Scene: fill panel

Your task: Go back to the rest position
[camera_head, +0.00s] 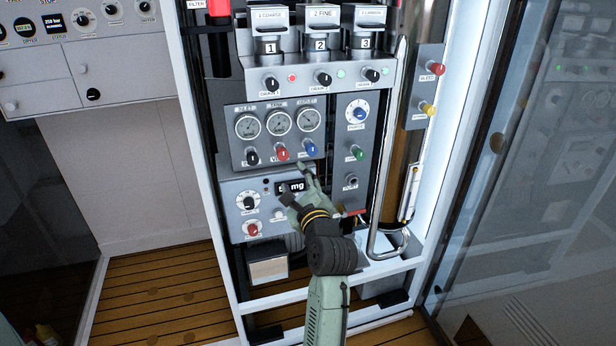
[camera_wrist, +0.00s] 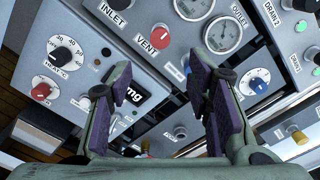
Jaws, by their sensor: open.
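My gripper (camera_head: 295,185) is raised in front of the grey fill panel (camera_head: 240,186), near the small "mg" display (camera_head: 296,187). In the wrist view its two purple-padded fingers (camera_wrist: 163,85) are spread apart with nothing between them. I cannot tell how far the fingertips are from the panel. The left finger partly covers the display (camera_wrist: 133,103). The red VENT knob (camera_wrist: 160,37) and a blue knob (camera_wrist: 258,83) show beyond the fingers. The red VENT knob also shows in the head view (camera_head: 282,153), above the gripper.
Three labelled hoppers (camera_head: 320,42) stand above the panel. Gauges (camera_head: 279,122) and several knobs surround the gripper. A bent metal pipe (camera_head: 373,240) runs at the right, beside the white frame (camera_head: 445,150). A glass door (camera_head: 540,160) stands further right. Wooden floor (camera_head: 165,285) is open at lower left.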

